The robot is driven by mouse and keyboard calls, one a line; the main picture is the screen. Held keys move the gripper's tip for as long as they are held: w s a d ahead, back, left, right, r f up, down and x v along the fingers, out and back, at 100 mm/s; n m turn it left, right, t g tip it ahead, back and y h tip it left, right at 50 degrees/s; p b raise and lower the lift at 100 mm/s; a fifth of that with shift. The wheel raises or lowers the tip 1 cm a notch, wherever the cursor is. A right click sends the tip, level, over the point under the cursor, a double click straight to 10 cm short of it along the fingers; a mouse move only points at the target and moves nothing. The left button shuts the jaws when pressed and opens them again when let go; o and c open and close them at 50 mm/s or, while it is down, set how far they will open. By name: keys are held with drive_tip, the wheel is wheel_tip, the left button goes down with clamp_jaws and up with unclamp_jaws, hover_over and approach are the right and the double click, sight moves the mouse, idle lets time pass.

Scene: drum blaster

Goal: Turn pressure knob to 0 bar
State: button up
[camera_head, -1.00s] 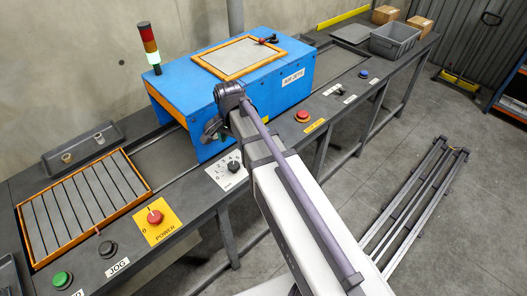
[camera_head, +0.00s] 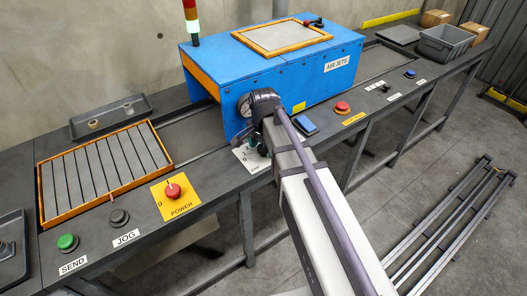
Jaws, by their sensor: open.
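The pressure knob (camera_head: 263,150) is a small black knob on a white scale plate (camera_head: 246,162) at the front of the bench, below the blue AIR JETS box (camera_head: 270,75). My arm covers most of the knob and the right part of the plate, so its pointer setting cannot be read. My gripper (camera_head: 246,137) is small and dark in this view, open, just above and behind the plate, close to the box's front face. Whether it touches the knob cannot be told. A round gauge (camera_head: 245,106) shows on the box front, partly behind my wrist.
A red POWER knob (camera_head: 173,191) on a yellow plate, a black JOG button (camera_head: 119,217) and a green SEND button (camera_head: 67,242) lie to the left. A red button (camera_head: 342,107) and a blue button (camera_head: 409,74) lie to the right. A blue item (camera_head: 306,125) sits beside my arm.

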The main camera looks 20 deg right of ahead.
drive_tip(key=shift+r, duration=0.1)
drive_tip(key=c, duration=0.9)
